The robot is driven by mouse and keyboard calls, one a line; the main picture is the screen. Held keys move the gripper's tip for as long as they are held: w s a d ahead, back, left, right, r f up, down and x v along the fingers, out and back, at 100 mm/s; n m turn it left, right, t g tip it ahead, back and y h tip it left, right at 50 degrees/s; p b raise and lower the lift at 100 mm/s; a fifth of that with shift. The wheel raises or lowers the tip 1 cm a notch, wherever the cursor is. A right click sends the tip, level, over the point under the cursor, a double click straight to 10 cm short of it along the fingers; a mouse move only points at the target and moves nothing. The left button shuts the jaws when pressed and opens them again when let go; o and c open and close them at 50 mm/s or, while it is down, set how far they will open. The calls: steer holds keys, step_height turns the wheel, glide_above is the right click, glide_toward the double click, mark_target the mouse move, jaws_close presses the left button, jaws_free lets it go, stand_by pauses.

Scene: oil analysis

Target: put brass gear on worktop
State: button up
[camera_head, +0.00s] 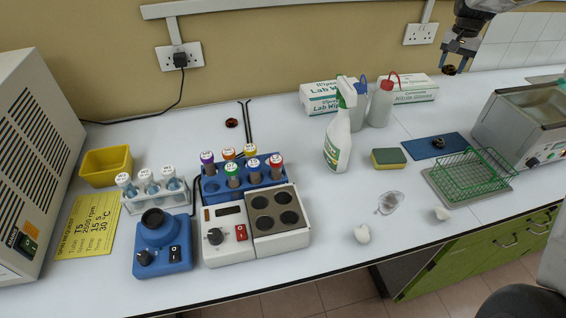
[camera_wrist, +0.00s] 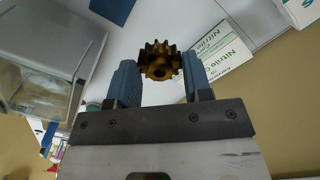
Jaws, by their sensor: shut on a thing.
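The brass gear (camera_wrist: 159,61) is a dark yellow toothed wheel with a central hole. It sits between the blue fingers of my gripper (camera_wrist: 160,82) in the wrist view, and the fingers are shut on it. In the head view my gripper (camera_head: 458,55) is at the upper right, and the gear (camera_head: 449,70) shows small and dark at its fingertips. The gear is held up in front of the back wall. The worktop (camera_head: 310,212) is a long pale surface across the head view.
A glove box (camera_head: 412,90), a wipes box (camera_head: 318,100) and red-capped bottle (camera_head: 382,103) stand at the back. A blue mat (camera_head: 420,148) with a dark round part (camera_head: 439,142), a green wire basket (camera_head: 465,178) and a metal bath (camera_head: 525,122) are at right. Bare worktop lies around the sponge (camera_head: 389,159).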

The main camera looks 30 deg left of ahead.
steer(key=s+a, duration=0.3)
steer(key=a, duration=0.7)
steer(key=s+a, duration=0.3)
steer(key=a, duration=0.7)
steer(key=s+a+f, duration=0.3)
steer(key=s+a, duration=0.3)
steer(key=a, duration=0.3)
steer(key=s+a+f, duration=0.3)
steer(key=s+a, duration=0.3)
steer(key=a, duration=0.3)
steer(key=shift+m, duration=0.9)
steer(key=s+a+f, duration=0.4)
steer(key=s+a, duration=0.3)
steer(key=s, duration=0.5)
steer(key=s+a+f, duration=0.4)
steer(key=s+a, duration=0.3)
steer(key=s, duration=0.5)
steer(key=s+a+f, duration=0.4)
steer(key=s+a, duration=0.3)
steer(key=s, duration=0.6)
steer(key=shift+s, duration=0.1)
steer(key=shift+a, duration=0.2)
